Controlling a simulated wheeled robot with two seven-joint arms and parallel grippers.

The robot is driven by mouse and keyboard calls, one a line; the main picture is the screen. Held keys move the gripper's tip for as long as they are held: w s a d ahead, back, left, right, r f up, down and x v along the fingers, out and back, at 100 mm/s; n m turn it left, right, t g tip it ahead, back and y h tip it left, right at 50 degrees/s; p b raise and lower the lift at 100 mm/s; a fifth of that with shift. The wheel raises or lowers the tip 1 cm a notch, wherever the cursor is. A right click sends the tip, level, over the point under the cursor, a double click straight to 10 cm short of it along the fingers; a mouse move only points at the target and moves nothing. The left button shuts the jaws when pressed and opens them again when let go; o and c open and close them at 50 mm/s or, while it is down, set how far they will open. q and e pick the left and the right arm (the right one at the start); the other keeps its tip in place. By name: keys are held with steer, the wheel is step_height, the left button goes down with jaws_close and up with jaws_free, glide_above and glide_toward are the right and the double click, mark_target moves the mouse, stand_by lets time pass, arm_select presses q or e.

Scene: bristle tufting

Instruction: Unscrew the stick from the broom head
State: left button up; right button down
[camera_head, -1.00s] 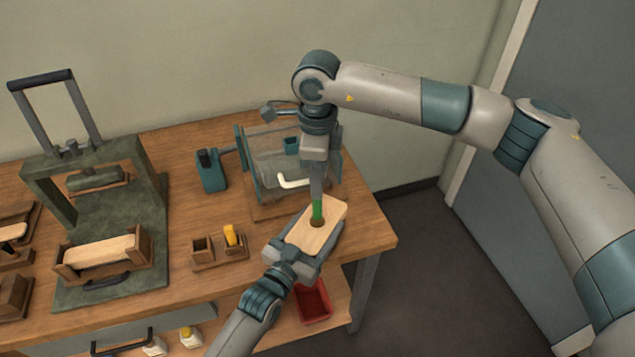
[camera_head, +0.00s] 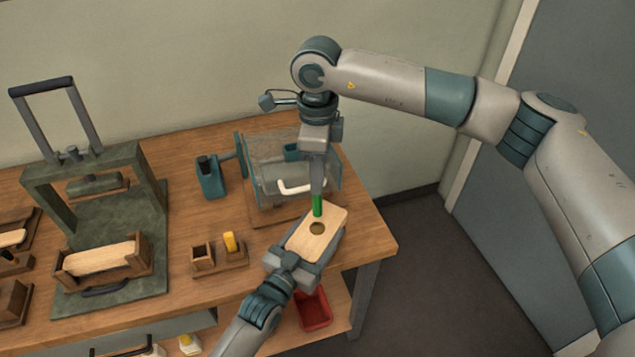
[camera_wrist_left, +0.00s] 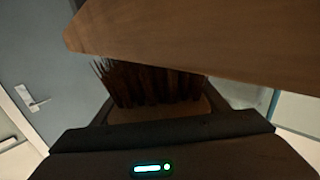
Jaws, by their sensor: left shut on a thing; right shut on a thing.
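The broom head (camera_head: 305,239) is a pale wooden block with a dark round hole in its top face. My left gripper (camera_head: 312,246) is shut on it and holds it out above the table's right front part. Its dark brown bristles (camera_wrist_left: 150,84) show beneath the wooden block in the left wrist view. The stick (camera_head: 317,206) is green and upright. My right gripper (camera_head: 318,192) is shut on its upper part from above. The stick's lower end shows just above the hole, apart from it. The upper part of the stick is hidden by the gripper.
A clear-walled box with a white handle (camera_head: 302,187) stands close behind the stick. A teal device (camera_head: 211,177) and a small wooden holder with a yellow piece (camera_head: 230,242) lie left. A green press (camera_head: 100,225) stands farther left. A red bin (camera_head: 313,309) is below.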

arm_select(q)
steer(key=o, duration=2.2)
arm_select(e)
steer(key=shift+r, duration=0.6)
step_height(320, 180, down, 2)
steer(key=shift+f+b, duration=0.1)
steer(key=shift+b, duration=0.95)
arm_select(q)
steer(key=shift+v, duration=6)
